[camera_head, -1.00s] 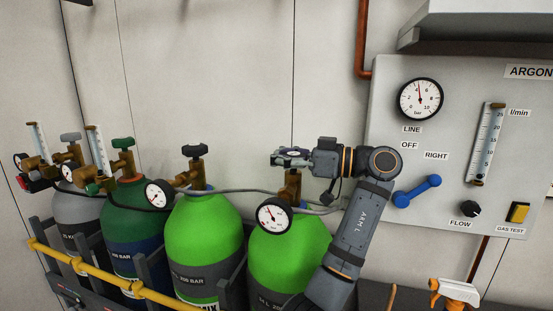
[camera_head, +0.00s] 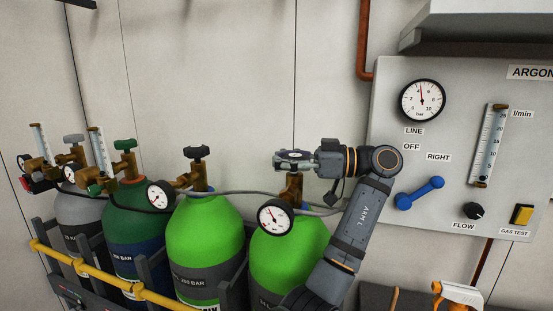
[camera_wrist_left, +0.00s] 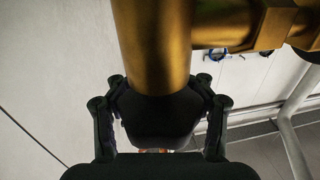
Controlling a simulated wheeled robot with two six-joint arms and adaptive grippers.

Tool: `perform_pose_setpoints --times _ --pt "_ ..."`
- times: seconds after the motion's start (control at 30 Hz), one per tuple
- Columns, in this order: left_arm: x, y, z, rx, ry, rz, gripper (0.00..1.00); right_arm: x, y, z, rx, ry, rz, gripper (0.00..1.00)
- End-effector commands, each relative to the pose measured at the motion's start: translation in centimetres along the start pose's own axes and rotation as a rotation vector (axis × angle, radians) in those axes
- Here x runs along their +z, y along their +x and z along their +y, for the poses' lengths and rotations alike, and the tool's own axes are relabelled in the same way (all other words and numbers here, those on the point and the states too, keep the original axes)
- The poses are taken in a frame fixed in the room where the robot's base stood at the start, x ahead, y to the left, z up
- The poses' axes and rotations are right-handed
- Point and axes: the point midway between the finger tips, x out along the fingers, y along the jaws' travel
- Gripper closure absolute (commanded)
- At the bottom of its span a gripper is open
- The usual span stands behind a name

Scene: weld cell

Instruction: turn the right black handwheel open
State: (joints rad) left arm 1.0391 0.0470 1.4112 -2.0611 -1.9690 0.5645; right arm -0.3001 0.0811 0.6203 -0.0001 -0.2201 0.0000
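The right black handwheel (camera_head: 294,154) sits on the brass valve (camera_head: 292,187) of the right light-green cylinder (camera_head: 287,251). My left gripper (camera_head: 292,159) reaches it from the right and covers part of it. In the left wrist view, the black handwheel (camera_wrist_left: 160,122) lies between the two fingers (camera_wrist_left: 159,92), which press against its opposite sides. The brass valve body (camera_wrist_left: 153,45) rises above it. A round gauge (camera_head: 276,217) is on this valve. My right gripper is not in view.
Another light-green cylinder (camera_head: 206,235) with its own black handwheel (camera_head: 195,153) stands to the left. A grey hose (camera_head: 247,194) runs behind the valves. The argon panel (camera_head: 455,140) with its blue lever (camera_head: 419,193) is close to the right of my left arm.

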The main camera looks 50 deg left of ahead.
Motion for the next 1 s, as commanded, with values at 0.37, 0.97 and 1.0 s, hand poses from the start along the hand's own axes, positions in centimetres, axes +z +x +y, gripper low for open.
perform_pose_setpoints --times 0.37,0.97,1.0 --pt "-0.2 0.1 0.0 0.000 -0.004 0.002 0.34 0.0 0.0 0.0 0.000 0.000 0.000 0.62" --pt "-0.5 -0.2 1.2 0.366 -0.005 0.006 0.34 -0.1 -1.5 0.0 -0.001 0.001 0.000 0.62" --pt "-0.5 -0.2 1.4 0.430 -0.004 0.007 0.34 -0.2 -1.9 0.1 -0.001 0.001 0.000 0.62"
